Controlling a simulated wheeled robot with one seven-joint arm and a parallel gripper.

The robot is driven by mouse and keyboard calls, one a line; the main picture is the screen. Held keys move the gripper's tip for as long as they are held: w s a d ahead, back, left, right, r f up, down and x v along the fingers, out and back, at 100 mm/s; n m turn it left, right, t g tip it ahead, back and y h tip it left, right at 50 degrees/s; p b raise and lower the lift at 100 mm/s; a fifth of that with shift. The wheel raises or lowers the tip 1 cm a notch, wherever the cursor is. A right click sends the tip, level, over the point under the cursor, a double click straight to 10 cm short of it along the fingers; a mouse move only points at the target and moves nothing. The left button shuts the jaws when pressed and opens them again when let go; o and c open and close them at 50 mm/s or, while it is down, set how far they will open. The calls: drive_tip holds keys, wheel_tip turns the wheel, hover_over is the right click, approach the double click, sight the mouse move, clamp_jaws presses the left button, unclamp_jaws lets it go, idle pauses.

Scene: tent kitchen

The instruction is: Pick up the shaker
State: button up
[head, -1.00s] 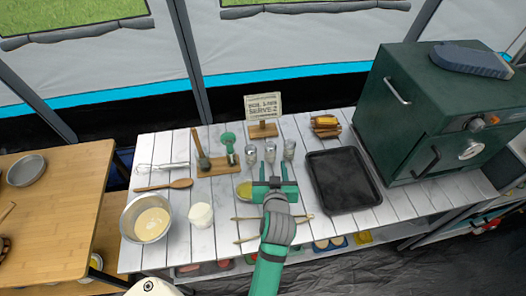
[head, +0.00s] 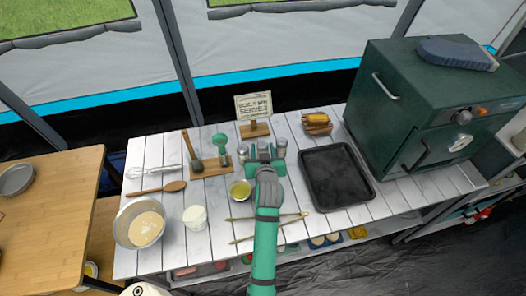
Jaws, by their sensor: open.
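Several small glass shakers with metal tops stand in a row on the white plank table. The left shaker (head: 242,153) and the right shaker (head: 281,147) show on either side of my gripper (head: 263,151). The middle shaker is mostly hidden at my gripper, apparently between the two green fingers. My gripper is open, its fingers pointing toward the back of the table. I cannot tell whether the fingers touch the middle shaker.
A small bowl of yellow liquid (head: 240,190) sits just left of my wrist. Tongs (head: 240,218) lie beneath my forearm. A black tray (head: 337,178) is to the right. A sign (head: 254,108) stands behind, and a green oven (head: 420,110) fills the right side.

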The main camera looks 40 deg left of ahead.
drive_tip(key=shift+a+f, duration=0.1)
drive_tip(key=c, duration=0.8)
drive_tip(key=shift+c, duration=0.2)
